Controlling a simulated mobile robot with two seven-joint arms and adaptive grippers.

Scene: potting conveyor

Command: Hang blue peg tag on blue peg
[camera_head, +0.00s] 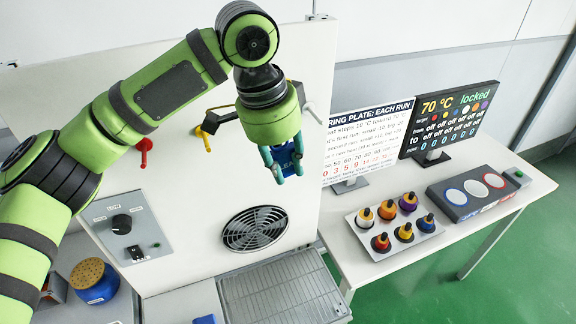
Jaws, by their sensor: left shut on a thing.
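My left gripper (281,166) has reached in front of the white upright panel (190,205), its teal fingers pointing down. It is shut on a small blue thing (288,155), which looks like the blue tag and is partly hidden by the fingers. I cannot tell whether the tag touches the panel. A red peg (144,147) and a yellow peg (204,139) stick out of the panel left of the gripper. No blue peg shows clearly; it may be hidden behind my gripper or arm. My right gripper is not in view.
The panel has a round fan grille (254,229) and a control box (124,228). A ribbed grey tray (282,294) lies below. Right, a white table holds a rack of coloured bottles (360,222), two sign boards (452,118) and a grey three-circle box (459,211). A blue jar (97,290) stands lower left.

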